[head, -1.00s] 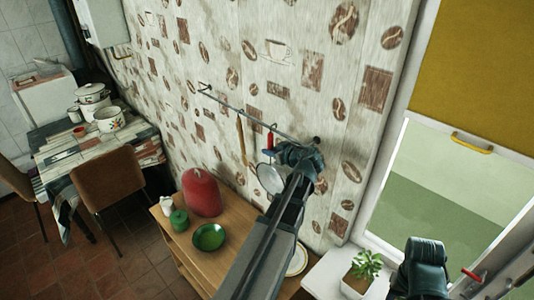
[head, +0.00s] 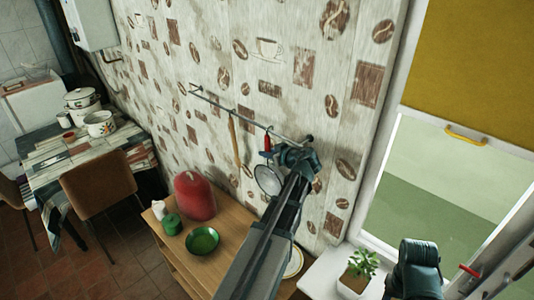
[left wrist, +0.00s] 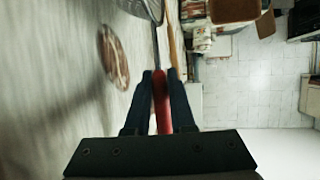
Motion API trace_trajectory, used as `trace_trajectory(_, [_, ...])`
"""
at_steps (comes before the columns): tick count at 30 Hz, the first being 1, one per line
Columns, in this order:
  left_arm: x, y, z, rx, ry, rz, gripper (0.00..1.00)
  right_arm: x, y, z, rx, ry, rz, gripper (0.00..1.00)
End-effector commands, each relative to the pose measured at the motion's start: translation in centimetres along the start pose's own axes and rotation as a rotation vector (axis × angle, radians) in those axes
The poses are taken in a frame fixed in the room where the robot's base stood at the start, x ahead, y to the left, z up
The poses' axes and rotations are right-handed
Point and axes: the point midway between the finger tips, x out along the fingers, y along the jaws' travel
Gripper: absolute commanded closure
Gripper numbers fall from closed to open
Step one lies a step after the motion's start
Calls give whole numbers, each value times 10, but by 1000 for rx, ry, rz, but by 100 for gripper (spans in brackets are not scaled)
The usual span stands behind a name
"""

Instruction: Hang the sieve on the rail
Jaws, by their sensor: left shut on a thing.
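The sieve has a round wire bowl (head: 267,181) and a red handle (head: 267,143). My left gripper (head: 279,158) is shut on the red handle, which also shows between the dark fingers in the left wrist view (left wrist: 161,100). The bowl hangs below the gripper in the head view, and its edge shows at the top of the left wrist view (left wrist: 143,8). The rail (head: 225,105) is a thin bar on the patterned wall. The handle's upper end is close to the rail; I cannot tell whether they touch. My right gripper (head: 418,262) is at lower right, its fingers unclear.
A wooden utensil (head: 234,140) hangs from the rail left of the sieve. Below, a wooden cabinet (head: 225,255) bears a red rounded object (head: 194,196) and a green bowl (head: 202,240). A potted plant (head: 359,270) stands by the window.

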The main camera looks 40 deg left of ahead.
Motion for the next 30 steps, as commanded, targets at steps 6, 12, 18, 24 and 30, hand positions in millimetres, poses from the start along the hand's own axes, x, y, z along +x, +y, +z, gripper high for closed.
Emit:
trace_trajectory(6, [0,-2,0,-1,0,-2,100,0,0,0,0,0,0,50])
trace_trajectory(12, [0,-2,0,-2,-1,-3,49,0,0,0,0,0,0,50])
trace_trajectory(18, [0,-2,0,-2,-1,-4,43,0,0,0,0,0,0,50])
trace_trajectory(24, [-5,-3,0,-2,-1,-3,43,-3,0,0,0,0,0,50])
trace_trajectory(30, [-39,-4,0,1,-1,-1,43,-16,2,1,-1,-1,0,50])
